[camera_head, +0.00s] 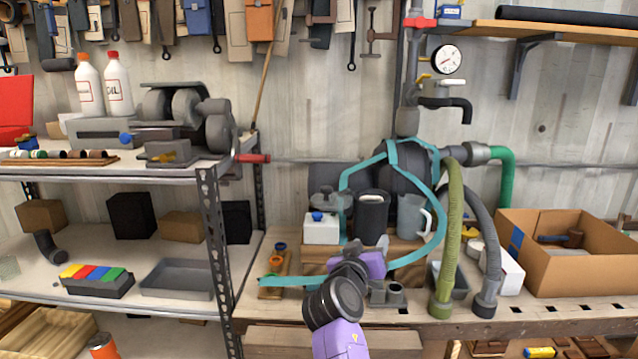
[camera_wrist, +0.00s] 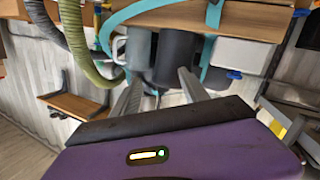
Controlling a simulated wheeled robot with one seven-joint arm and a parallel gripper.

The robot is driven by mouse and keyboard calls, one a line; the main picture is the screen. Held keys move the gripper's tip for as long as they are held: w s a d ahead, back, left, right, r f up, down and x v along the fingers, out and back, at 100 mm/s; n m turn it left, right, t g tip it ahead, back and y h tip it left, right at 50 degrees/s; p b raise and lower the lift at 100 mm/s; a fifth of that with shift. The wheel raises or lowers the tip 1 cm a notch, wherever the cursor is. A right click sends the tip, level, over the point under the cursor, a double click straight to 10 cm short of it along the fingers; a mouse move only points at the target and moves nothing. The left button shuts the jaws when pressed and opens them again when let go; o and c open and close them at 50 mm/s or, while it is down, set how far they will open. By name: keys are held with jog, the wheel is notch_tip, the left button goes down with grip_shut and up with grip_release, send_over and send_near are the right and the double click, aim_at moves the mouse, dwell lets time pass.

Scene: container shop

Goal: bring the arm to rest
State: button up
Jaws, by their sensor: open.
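My arm reaches up from the bottom middle of the head view, in front of the workbench. My purple gripper (camera_head: 378,246) is in front of the dark canister and grey jug. In the wrist view my gripper (camera_wrist: 160,88) has its two grey fingers spread apart, with nothing between them. Beyond the fingers are the dark canister (camera_wrist: 178,55) and the grey jug (camera_wrist: 138,48), which also show in the head view as a dark canister (camera_head: 371,217) and a jug (camera_head: 411,215). I cannot tell how far the fingertips are from them.
A workbench (camera_head: 560,318) holds a white container (camera_head: 321,229), a cardboard box (camera_head: 585,262) and thick hoses (camera_head: 450,240). A teal strap (camera_head: 440,215) loops around the tank and canisters. A metal shelf (camera_head: 150,180) stands left; its post (camera_head: 212,240) is near my arm.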

jog(key=s+d+f+n+t+y, duration=0.2)
jog(key=s+f+n+y, duration=0.3)
jog(key=s, duration=0.6)
jog(key=s+d+f+t+y, duration=0.1)
jog(key=s+d+f+y, duration=0.1)
jog(key=s+f, duration=0.7)
jog(key=s+d+r+m+g, duration=0.1)
jog(key=s+d+m, duration=0.1)
jog(key=s, duration=1.9)
jog(key=s+d+r+m+g+p, duration=0.1)
jog(key=s+d+m+g, duration=0.1)
jog(key=s, duration=2)
jog(key=shift+d+m+h, duration=0.25)
jog(key=shift+m+h, duration=0.05)
jog(key=shift+w+r, duration=0.1)
